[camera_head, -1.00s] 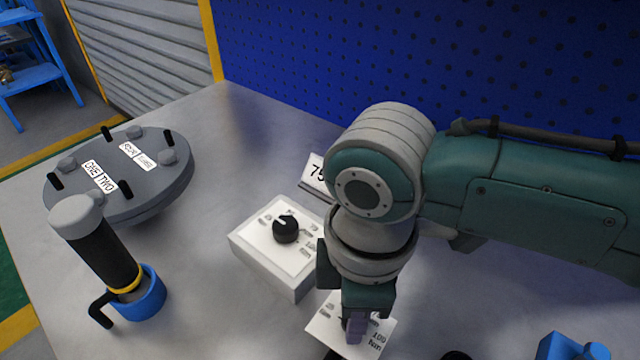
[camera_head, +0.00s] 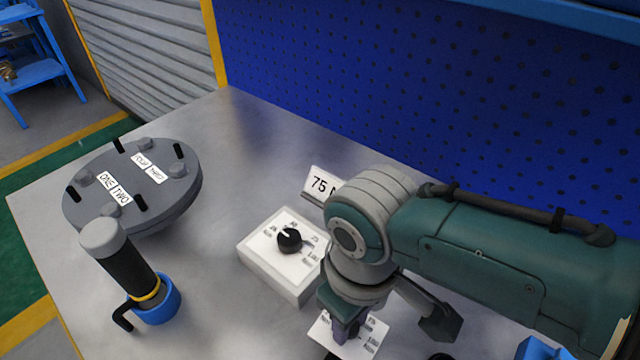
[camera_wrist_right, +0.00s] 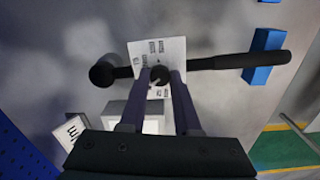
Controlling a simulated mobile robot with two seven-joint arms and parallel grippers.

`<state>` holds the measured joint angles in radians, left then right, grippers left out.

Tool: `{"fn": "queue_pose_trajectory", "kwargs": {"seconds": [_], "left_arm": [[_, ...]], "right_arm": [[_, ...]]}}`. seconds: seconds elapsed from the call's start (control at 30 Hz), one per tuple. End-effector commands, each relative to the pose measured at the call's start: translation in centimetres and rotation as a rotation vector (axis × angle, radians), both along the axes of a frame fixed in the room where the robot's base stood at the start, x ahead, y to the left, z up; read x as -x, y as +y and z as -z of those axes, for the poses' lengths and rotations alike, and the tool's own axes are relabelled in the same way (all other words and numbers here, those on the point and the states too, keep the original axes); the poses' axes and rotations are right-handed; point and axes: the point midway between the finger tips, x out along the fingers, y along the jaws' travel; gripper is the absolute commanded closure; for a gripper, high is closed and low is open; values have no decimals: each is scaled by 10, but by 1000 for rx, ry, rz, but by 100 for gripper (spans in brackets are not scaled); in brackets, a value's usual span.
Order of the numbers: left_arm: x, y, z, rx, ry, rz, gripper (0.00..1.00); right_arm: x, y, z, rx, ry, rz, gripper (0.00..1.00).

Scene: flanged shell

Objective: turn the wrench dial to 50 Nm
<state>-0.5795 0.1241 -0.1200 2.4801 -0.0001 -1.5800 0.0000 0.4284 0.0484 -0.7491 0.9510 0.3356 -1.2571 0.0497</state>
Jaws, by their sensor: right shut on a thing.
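The wrench (camera_wrist_right: 225,62) lies on the table in the right wrist view, with a round black head at the left and a dark handle at the right. A white dial plate (camera_wrist_right: 143,50) with printed marks sits across its middle; it also shows in the head view (camera_head: 371,341). A small black knob (camera_wrist_right: 160,74) is at the plate's centre. My right gripper (camera_head: 346,330) comes down on the plate, its fingers shut on the knob in the wrist view (camera_wrist_right: 163,78). I cannot read the knob's setting. My left gripper is out of view.
A flanged disc (camera_head: 135,190) and a black-handled tool in a blue holder (camera_head: 160,305) are at left. A blue block (camera_wrist_right: 265,58) supports the handle.

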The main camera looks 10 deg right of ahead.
Motion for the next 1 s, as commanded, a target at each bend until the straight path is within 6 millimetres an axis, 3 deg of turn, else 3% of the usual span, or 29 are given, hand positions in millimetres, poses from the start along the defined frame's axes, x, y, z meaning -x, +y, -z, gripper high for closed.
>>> {"fn": "queue_pose_trajectory", "kwargs": {"seconds": [0.67, 0.7, 0.93, 1.0], "left_arm": [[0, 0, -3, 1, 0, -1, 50], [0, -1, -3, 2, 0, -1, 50], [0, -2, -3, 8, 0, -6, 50], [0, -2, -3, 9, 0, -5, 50]], "right_arm": [[-1, 0, 0, -1, -3, 57, 100], [-1, 0, 0, -1, -3, 57, 65], [-1, 0, 0, 0, -2, 56, 39], [-1, 0, 0, 0, -2, 56, 38]]}}
